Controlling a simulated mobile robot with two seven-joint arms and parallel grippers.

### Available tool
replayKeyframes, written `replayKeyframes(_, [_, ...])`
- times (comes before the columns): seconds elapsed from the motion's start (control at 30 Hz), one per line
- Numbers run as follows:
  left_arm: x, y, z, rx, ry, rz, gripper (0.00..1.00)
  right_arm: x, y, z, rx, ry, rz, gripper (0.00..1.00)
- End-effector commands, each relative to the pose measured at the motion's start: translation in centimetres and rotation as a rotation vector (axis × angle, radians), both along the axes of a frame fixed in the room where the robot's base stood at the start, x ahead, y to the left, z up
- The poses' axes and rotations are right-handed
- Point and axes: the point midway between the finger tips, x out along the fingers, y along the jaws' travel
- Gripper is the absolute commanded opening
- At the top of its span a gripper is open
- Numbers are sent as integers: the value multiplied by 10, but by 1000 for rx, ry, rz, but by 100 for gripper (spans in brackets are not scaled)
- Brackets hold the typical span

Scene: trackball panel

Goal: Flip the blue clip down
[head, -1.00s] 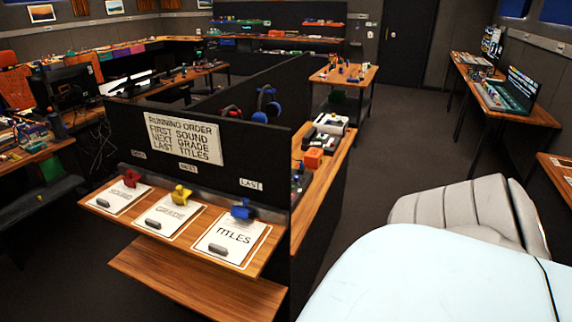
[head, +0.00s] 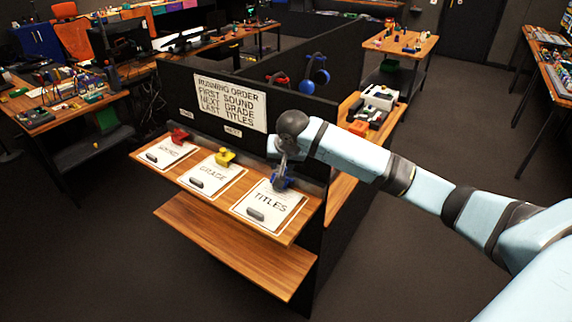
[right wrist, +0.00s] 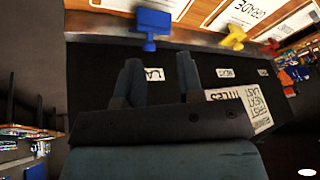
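The blue clip (head: 288,183) sits at the top of the TITLES sheet (head: 275,205) on the wooden shelf, partly hidden by my right gripper (head: 281,178) in the head view. In the right wrist view the blue clip (right wrist: 154,22) shows beyond the fingertips and a little left of the gap between them. My right gripper (right wrist: 158,72) is open there, its two fingers apart with nothing between them. Whether a finger touches the clip cannot be told. My left gripper is in neither view.
A yellow clip (head: 225,157) and a red clip (head: 180,136) stand left along the shelf on the GRADE and SOUND sheets. A dark panel with a running order sign (head: 230,102) rises behind. A lower wooden shelf (head: 235,245) below is bare.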

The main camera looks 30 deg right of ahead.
Motion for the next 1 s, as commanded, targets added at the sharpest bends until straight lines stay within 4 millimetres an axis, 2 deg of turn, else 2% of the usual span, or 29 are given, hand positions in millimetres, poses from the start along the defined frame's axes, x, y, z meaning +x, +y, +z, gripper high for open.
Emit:
replayKeyframes(0.03, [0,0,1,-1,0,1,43,6,-13,18,-8,2,-47,34])
replayKeyframes(0.1, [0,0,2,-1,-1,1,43,10,-25,33,-10,10,-98,34])
replayKeyframes(0.2, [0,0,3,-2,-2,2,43,12,-34,43,-9,17,-139,34])
replayKeyframes(0.3, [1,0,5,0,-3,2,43,15,-37,41,-7,21,-151,34])
replayKeyframes(0.47, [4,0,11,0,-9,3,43,23,-40,18,-8,22,-151,34])
replayKeyframes(0.73, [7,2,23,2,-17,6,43,46,-49,-35,-8,21,-150,34])
replayKeyframes(1.0, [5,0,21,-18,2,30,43,61,-54,-72,-8,19,-148,34])
